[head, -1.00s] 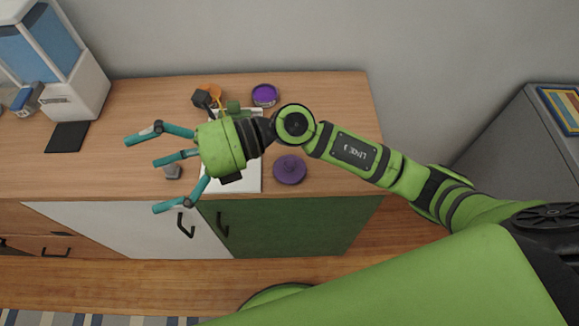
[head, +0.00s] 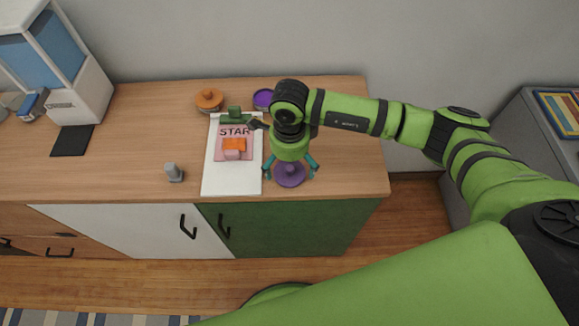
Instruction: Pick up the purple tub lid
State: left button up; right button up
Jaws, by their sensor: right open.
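The purple tub lid (head: 290,178) is a round disc with a small knob on top. It lies on the wooden cabinet top near its front right. My right gripper (head: 290,173) points down over the lid, with its teal fingers spread open on both sides of the knob. I cannot tell whether the fingers touch the lid. A purple tub (head: 263,98) stands behind, partly hidden by my right arm. My left gripper is out of view.
A white board (head: 217,178) with a pink STAR card (head: 227,146) and blocks lies left of the lid. An orange lidded tub (head: 209,100) stands behind the board. A small grey object (head: 173,172) stands left. The cabinet top (head: 130,150) is clear around it.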

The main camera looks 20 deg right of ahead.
jog(key=shift+f, duration=1)
jog(key=shift+c, duration=0.4)
jog(key=c, duration=0.8)
jog(key=shift+s, duration=0.2)
jog(key=c, duration=0.4)
jog(key=shift+f, duration=0.1)
